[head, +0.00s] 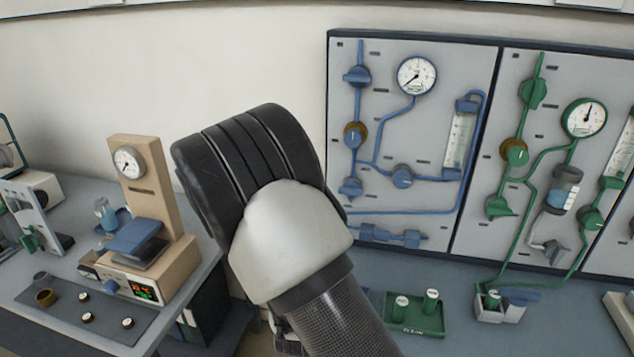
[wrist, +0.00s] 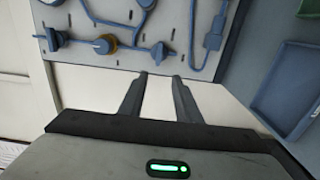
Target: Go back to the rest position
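My gripper (wrist: 160,78) shows in the wrist view with its two dark fingers apart and nothing between them. Beyond the fingertips are a white surface and the lower part of a grey panel (wrist: 100,62) with blue pipes and knobs. In the head view my arm rises through the middle, bent in front of the wall and the bench. My fingers cannot be made out in the head view.
A blue-piped panel (head: 432,130) and a green-piped panel (head: 550,80) stand right of my arm. A green tray (head: 425,326) with white-topped pieces lies below them. A beige gauge instrument (head: 152,190) stands on the left bench. A blue tray (wrist: 293,90) shows at right in the wrist view.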

